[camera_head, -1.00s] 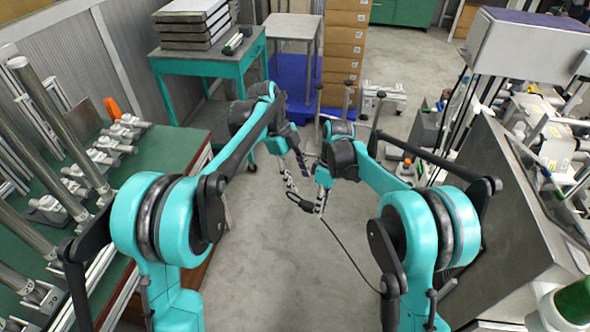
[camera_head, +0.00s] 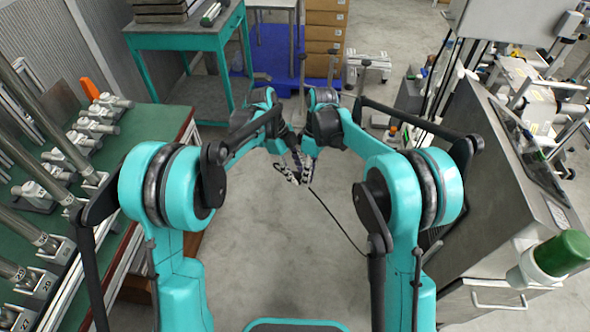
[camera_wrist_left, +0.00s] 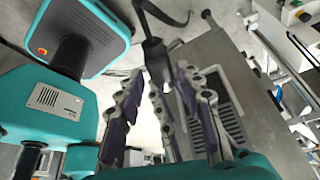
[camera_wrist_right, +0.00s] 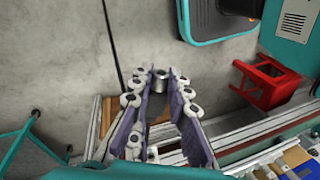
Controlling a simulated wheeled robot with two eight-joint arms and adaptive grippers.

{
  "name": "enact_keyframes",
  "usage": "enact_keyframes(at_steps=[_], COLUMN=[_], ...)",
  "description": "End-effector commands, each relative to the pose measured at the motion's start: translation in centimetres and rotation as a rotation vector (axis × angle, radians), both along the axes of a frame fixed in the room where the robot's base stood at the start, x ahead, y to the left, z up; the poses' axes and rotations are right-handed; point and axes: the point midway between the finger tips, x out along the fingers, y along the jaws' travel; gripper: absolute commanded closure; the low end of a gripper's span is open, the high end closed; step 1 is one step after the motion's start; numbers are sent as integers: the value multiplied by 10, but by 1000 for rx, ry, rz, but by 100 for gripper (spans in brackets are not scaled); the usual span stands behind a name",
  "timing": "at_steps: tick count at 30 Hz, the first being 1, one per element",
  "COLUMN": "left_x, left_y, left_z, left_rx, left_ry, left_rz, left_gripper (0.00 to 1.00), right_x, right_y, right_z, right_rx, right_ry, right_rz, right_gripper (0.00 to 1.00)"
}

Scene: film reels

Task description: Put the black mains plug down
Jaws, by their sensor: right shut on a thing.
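The black mains plug (camera_wrist_left: 156,58) shows in the left wrist view, with its black cable curling away at the top. My right gripper (camera_head: 308,176) is shut on it; in the right wrist view a small grey round part (camera_wrist_right: 160,80) shows between the purple-padded fingertips. My left gripper (camera_head: 292,174) is close beside the right one. In the left wrist view its fingers stand apart on either side of the plug; I cannot tell whether they touch it. In the head view the plug is hidden among the fingers, and the cable (camera_head: 342,232) hangs down to the right.
A green bench (camera_head: 150,125) with metal fittings stands on the left, and a teal table (camera_head: 190,42) behind it. A grey metal cabinet (camera_head: 500,190) is on the right. The floor between is clear. A red stool (camera_wrist_right: 264,84) shows in the right wrist view.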

Motion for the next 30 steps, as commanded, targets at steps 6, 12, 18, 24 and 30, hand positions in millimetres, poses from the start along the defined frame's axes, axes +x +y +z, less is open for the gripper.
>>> enact_keyframes(at_steps=[6,12,18,24,30], left_x=[0,0,0,0,0], left_y=[0,0,0,0,0], left_z=[0,0,0,0,0], left_rx=[0,0,0,0,0], left_ry=[1,0,0,0,0], left_rz=[0,0,0,0,0], left_gripper=[100,100,100,100,100], right_x=[0,0,0,7,18], right_y=[0,0,0,-3,-8], right_z=[0,0,1,26,69], right_rx=[0,0,0,0,0], right_ry=[-1,-1,0,0,0], right_rz=[0,0,0,-1,-2], right_gripper=[79,60,60,60,60])
